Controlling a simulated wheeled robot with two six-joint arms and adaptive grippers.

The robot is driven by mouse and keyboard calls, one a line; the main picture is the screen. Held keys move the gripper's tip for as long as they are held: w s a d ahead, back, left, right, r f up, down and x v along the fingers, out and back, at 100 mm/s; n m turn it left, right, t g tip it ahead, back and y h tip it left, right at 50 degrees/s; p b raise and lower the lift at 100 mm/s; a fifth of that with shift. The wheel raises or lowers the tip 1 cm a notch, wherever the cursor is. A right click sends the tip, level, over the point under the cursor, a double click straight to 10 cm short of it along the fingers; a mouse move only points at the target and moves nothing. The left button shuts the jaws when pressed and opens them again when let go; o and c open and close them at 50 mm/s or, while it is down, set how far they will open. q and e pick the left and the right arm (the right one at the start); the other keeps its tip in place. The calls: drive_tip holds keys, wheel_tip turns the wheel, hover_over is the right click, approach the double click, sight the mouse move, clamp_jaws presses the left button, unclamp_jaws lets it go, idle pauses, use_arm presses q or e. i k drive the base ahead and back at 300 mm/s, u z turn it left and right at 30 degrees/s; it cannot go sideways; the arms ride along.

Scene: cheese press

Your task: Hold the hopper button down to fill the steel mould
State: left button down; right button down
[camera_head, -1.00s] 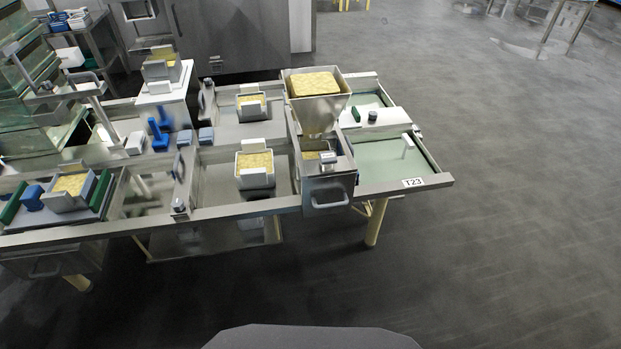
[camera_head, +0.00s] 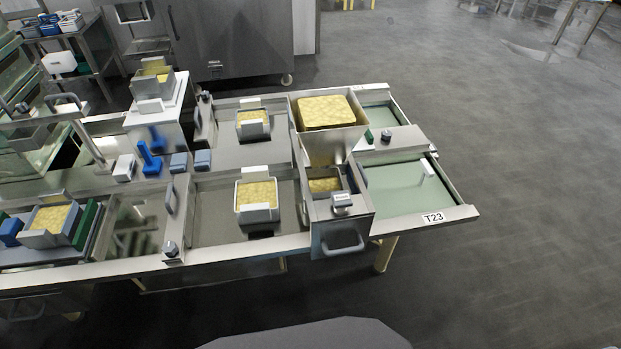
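The steel hopper (camera_head: 332,148) stands at the right part of the steel bench, its top full of yellow curd (camera_head: 326,111). Below its front, a box with a front handle (camera_head: 341,243) holds a compartment with yellow curd (camera_head: 323,185); I cannot tell whether this is the steel mould. A small labelled block (camera_head: 342,200) sits beside that curd. A dark knob (camera_head: 386,137) stands right of the hopper. I cannot tell which of these is the hopper button. Neither of my grippers is in view.
Curd-filled moulds stand on the bench at the front (camera_head: 256,194), the back (camera_head: 252,124) and the left (camera_head: 52,220). A blue-handled tool (camera_head: 150,160) lies mid-left. A green tray area marked T23 (camera_head: 410,190) is at the right. Open floor (camera_head: 520,270) lies in front and right.

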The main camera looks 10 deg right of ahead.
sight(342, 200)
drive_tip(key=z, duration=0.2)
drive_tip(key=i, duration=0.5)
drive_tip(key=u, duration=0.3)
drive_tip(key=k, duration=1.35)
drive_tip(key=u, duration=0.8)
drive_tip(key=i, duration=0.5)
drive_tip(key=z, duration=0.25)
